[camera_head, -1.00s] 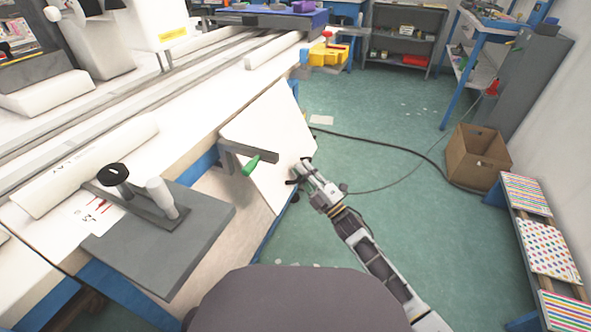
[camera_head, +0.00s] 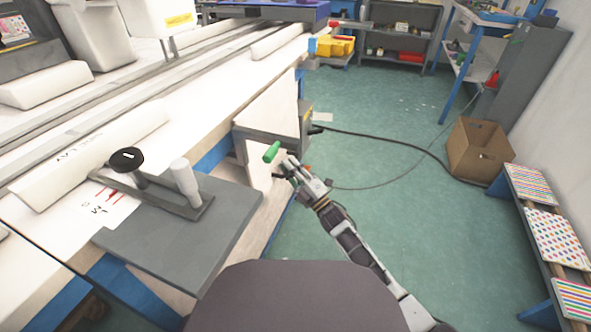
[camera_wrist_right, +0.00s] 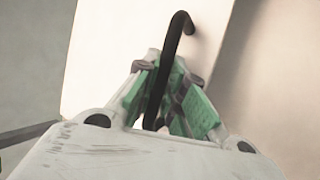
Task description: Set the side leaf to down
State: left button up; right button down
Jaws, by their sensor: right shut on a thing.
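The side leaf (camera_head: 272,113) is the white panel on the right-hand side of the long table. My right gripper (camera_head: 287,170) is at the leaf's outer side, just below and right of the green handle. In the right wrist view, the white leaf (camera_wrist_right: 105,45) fills the upper middle, and a black curved handle (camera_wrist_right: 178,25) stands out from it. The right gripper's green-padded fingers (camera_wrist_right: 170,100) are shut around this handle. My left gripper is not in view.
A grey plate (camera_head: 180,245) with a clamp lever (camera_head: 185,178) juts out from the table's near end. A cable (camera_head: 385,138) runs across the open green floor to a cardboard box (camera_head: 480,150). A bench with patterned tops (camera_head: 553,240) stands at the right.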

jog(key=shift+w+a+f+m+t+b, duration=0.2)
jog(key=shift+a+f+b, duration=0.05)
jog(key=shift+a, duration=0.35)
jog(key=shift+w+a+f+m+t+b, duration=0.15)
jog(key=shift+a+f+m+t+b, duration=0.1)
jog(key=shift+a, duration=0.3)
jog(key=shift+a+r, duration=0.1)
jog(key=shift+a, duration=0.05)
jog(key=c, duration=1.9)
grip_release()
jog(key=shift+o, duration=0.7)
jog(key=shift+w+a, duration=0.1)
jog(key=shift+a, duration=0.05)
jog(key=v, duration=1.2)
jog(key=shift+f, duration=0.2)
jog(key=shift+w, duration=0.1)
